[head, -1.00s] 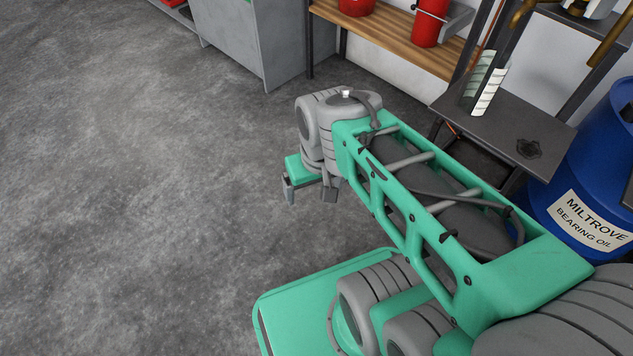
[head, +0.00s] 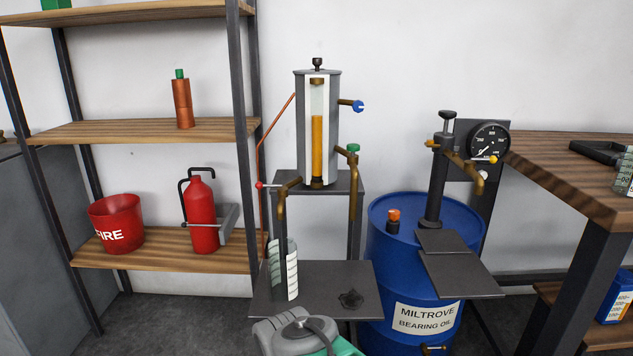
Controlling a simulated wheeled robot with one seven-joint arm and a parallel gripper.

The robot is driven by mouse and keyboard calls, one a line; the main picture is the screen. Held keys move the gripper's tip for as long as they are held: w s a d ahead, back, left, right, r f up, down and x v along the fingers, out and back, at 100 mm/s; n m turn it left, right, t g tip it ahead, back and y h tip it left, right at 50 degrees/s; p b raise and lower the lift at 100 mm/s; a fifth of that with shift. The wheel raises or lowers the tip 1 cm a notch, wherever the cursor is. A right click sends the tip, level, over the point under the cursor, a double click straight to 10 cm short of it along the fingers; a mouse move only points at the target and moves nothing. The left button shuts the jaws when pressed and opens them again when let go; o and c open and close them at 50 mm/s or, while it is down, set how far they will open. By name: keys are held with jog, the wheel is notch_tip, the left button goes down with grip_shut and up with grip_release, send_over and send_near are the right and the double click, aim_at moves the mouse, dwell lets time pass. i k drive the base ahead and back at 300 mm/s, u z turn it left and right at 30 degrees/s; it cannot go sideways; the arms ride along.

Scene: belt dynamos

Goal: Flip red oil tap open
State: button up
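The red oil tap (head: 260,185) shows in the head view as a small red knob on a short pale lever. It sticks out left from a brass spout (head: 281,205) that bends downward at the left of an oil stand. Above it stands a grey cylinder (head: 303,130) with a sight window of amber oil (head: 317,146). A green-knobbed tap (head: 353,149) and a blue-knobbed tap (head: 358,106) are on its right.
A pale striped container (head: 291,272) stands on the lower dark shelf (head: 325,280), below the brass spout. A blue oil drum (head: 390,265) with a pump and gauge stands right. A shelf unit (head: 243,150) with a fire bucket (head: 116,222) and red extinguisher (head: 203,225) stands left.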

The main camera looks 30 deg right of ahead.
aim_at(258, 185)
jog(key=u, duration=0.25)
jog(key=i, duration=0.4)
jog(key=u, duration=1.45)
